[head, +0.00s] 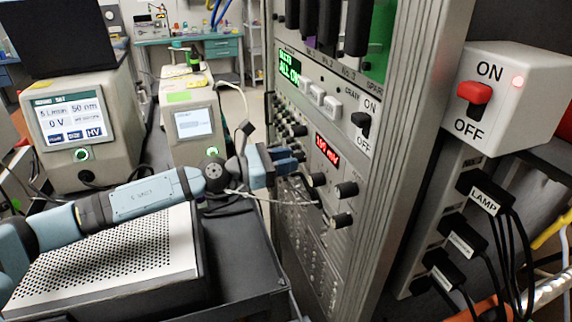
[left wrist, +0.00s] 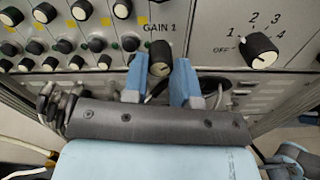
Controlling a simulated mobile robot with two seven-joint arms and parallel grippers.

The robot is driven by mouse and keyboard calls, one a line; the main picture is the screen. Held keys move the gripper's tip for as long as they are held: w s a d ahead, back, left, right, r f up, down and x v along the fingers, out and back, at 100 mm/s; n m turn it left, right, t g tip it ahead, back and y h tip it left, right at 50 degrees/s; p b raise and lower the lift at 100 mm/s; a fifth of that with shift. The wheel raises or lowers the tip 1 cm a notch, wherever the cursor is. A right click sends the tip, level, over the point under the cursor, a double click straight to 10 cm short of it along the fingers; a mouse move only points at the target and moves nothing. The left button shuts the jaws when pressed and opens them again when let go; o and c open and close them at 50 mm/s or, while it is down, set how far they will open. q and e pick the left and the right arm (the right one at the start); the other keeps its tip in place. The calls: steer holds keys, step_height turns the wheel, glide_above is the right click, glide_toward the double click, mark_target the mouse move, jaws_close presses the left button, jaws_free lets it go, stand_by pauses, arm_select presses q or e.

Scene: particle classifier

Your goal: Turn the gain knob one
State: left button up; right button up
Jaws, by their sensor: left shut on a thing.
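The gain knob one (left wrist: 161,60), a dark knob with a pale face, sits under the label GAIN 1 in the left wrist view. My left gripper (left wrist: 160,78) has one blue finger on each side of it and is shut on it. In the head view the left gripper (head: 298,157) reaches from the left to the rack's front panel (head: 300,105). I cannot make out the gripped knob there, as the fingers cover that spot. My right gripper is not in view.
A selector knob (left wrist: 261,50) marked OFF and 1 to 4 is to the right of the gain knob. Several small knobs crowd the panel to the left. A black cart with a perforated box (head: 110,250) stands below my left arm. A red ON/OFF switch (head: 474,97) is at right.

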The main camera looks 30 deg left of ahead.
arm_select(q)
steer(key=shift+m+b, duration=0.65)
steer(key=shift+m, duration=1.05)
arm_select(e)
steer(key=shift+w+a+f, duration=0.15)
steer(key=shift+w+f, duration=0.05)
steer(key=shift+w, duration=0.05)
arm_select(q)
steer(key=shift+m, duration=0.3)
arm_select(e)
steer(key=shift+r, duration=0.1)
arm_select(q)
steer(key=o, duration=0.9)
steer(key=shift+o, duration=0.2)
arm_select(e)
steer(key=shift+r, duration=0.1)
